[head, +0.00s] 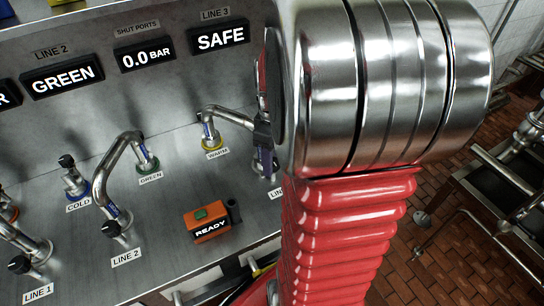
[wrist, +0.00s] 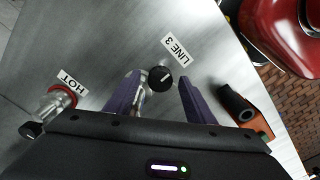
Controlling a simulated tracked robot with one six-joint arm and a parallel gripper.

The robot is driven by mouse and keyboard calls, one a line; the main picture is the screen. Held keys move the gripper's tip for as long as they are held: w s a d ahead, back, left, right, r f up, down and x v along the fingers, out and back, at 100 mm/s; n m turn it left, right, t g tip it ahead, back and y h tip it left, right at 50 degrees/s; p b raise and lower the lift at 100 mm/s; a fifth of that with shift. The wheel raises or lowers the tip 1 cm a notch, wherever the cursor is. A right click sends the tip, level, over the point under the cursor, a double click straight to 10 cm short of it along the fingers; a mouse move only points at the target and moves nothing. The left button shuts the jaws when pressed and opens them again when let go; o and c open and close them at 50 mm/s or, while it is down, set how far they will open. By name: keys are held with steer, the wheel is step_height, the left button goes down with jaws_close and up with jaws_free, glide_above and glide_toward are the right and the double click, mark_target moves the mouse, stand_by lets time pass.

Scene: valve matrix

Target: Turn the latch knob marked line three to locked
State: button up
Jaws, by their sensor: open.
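The LINE 3 latch knob (wrist: 160,79) is a round black knob with a pale pointer line, beside its white LINE 3 label (wrist: 177,47) in the wrist view. My gripper (wrist: 159,84) has its two purple fingers apart, one on each side of the knob with gaps visible; I cannot tell how far above it they are. In the head view my gripper (head: 264,152) is at the LINE 3 end of the bench, where the fingers and arm hide the knob and part of its label. The LINE 3 display (head: 221,37) reads SAFE.
A curved metal pipe (head: 230,114) runs from the yellow WARM port (head: 212,142) toward my gripper. The orange READY box (head: 210,222) stands on the bench left of my arm. LINE 2's pipe (head: 101,185) stands farther left. A red-ringed HOT port (wrist: 62,95) is left of the knob.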

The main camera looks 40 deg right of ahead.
steer(key=shift+c, duration=0.2)
steer(key=c, duration=1)
steer(key=shift+m, duration=0.4)
steer(key=m, duration=0.8)
steer(key=shift+m, duration=0.3)
steer(key=m, duration=0.4)
steer(key=shift+m, duration=2.3)
